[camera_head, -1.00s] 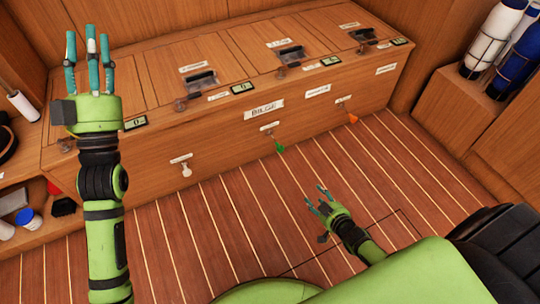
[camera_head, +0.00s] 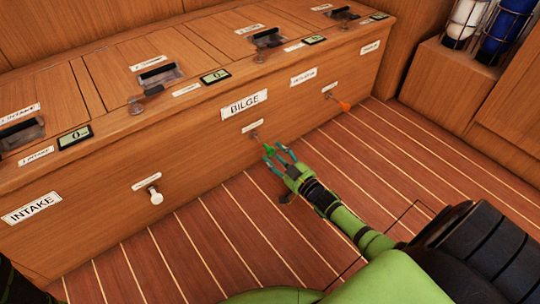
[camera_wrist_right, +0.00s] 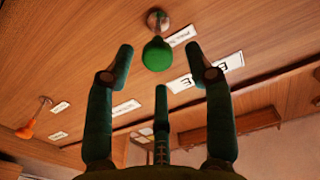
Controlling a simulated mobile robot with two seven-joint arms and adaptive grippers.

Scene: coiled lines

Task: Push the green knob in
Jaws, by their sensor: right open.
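The green knob (camera_head: 269,149) sticks out on a short stem from the wooden front panel, below the BILGE label (camera_head: 244,104). In the right wrist view the green knob (camera_wrist_right: 157,54) shows just beyond the fingertips, near the middle. My right gripper (camera_head: 277,153) is open and empty, with its fingers pointing at the panel and spread close to the knob. In the right wrist view the open fingers (camera_wrist_right: 160,65) stand to either side of the knob, with a third below; contact cannot be told. My left gripper is out of view.
A white knob (camera_head: 155,196) sticks out to the left, near the INTAKE label (camera_head: 32,207). An orange knob (camera_head: 343,105) sticks out to the right. Lidded hatches with small displays (camera_head: 215,76) line the top. Bottles (camera_head: 467,20) stand in racks at the upper right. The striped floor is clear.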

